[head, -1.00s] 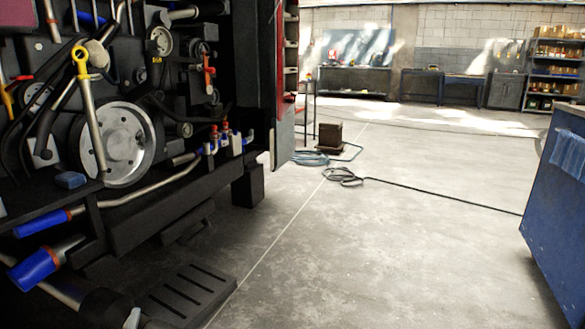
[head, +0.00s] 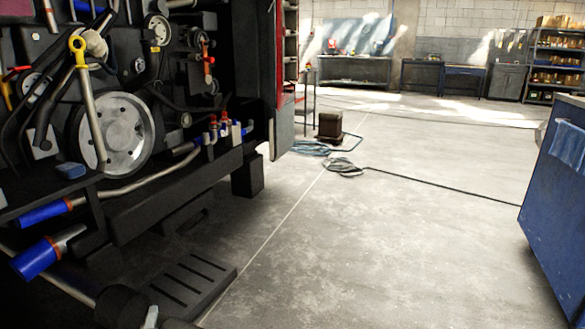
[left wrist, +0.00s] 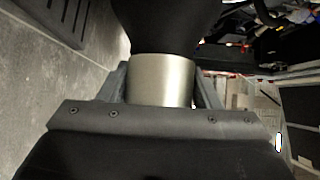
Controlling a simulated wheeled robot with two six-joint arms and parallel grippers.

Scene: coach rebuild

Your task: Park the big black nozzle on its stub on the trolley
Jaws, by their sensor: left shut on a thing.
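My left gripper (left wrist: 160,84) is shut on the big black nozzle (left wrist: 165,25). In the left wrist view its two fingers close on either side of the nozzle's silver collar, and the black body widens beyond them. In the head view, the dark shape (head: 120,305) with a pale grey piece at the bottom left edge is at my left gripper. I cannot tell there which part is nozzle. A blue cabinet-like body (head: 555,200) with a cloth on its side stands at the right. I cannot tell whether it is the trolley. No stub is visible. My right gripper is not in view.
The coach's open engine bay (head: 120,130) fills the left, with pipes and blue hoses low down. A slotted dark step (head: 190,288) juts out near the dark shape. A hose coil (head: 343,167) and its line lie across the floor.

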